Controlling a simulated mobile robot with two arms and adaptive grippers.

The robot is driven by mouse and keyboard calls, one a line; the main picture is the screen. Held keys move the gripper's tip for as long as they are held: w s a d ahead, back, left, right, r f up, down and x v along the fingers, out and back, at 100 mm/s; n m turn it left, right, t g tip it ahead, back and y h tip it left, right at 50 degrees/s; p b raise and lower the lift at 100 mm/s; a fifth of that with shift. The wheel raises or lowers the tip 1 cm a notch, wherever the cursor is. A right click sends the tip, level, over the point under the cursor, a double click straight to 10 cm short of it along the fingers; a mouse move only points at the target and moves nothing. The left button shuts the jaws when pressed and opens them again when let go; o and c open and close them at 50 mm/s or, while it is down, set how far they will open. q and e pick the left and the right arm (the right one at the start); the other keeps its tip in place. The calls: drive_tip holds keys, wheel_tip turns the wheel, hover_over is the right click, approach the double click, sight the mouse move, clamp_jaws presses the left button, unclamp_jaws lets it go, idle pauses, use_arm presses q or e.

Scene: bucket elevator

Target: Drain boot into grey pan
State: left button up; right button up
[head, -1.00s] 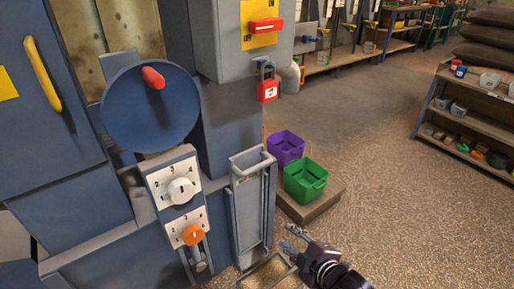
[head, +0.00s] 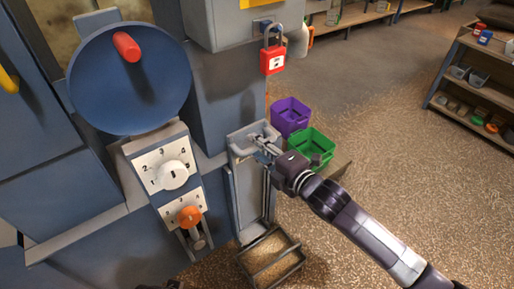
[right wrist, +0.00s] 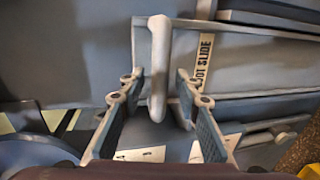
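The boot slide (head: 248,200) is a tall grey panel on the machine's lower front, with a pale bar handle at its top. In the right wrist view the handle (right wrist: 158,65) stands between my fingers, beside a label with the word SLIDE. My right gripper (head: 262,143) is at the slide's top; in the right wrist view (right wrist: 158,100) its fingers are open, with gaps either side of the handle. The grey pan (head: 282,272) sits on the floor below the slide and has tan grain in it.
A purple bin (head: 290,116) and a green bin (head: 312,143) stand just behind my right gripper. A red padlock (head: 272,60) hangs above. Dials with a white knob (head: 174,175) and an orange knob (head: 190,216) are left of the slide. Open floor lies to the right.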

use_arm(q)
drive_tip(key=shift+r, duration=0.1)
use_arm(e)
drive_tip(key=shift+w+a, duration=0.1)
clamp_jaws()
drive_tip(key=shift+f, duration=0.1)
drive_tip(key=shift+f, duration=0.3)
drive_tip(key=b, duration=0.3)
approach(248, 159)
drive_tip(key=r+x, duration=0.1)
drive_tip(key=x, duration=0.4)
use_arm(q)
drive_tip(key=w+v, duration=0.1)
drive_tip(key=v, duration=0.8)
drive_tip(key=shift+r+t, duration=0.3)
drive_tip(key=shift+r, duration=0.15)
use_arm(e)
drive_tip(key=shift+f, duration=0.35)
use_arm(q)
drive_tip(key=shift+a, duration=0.1)
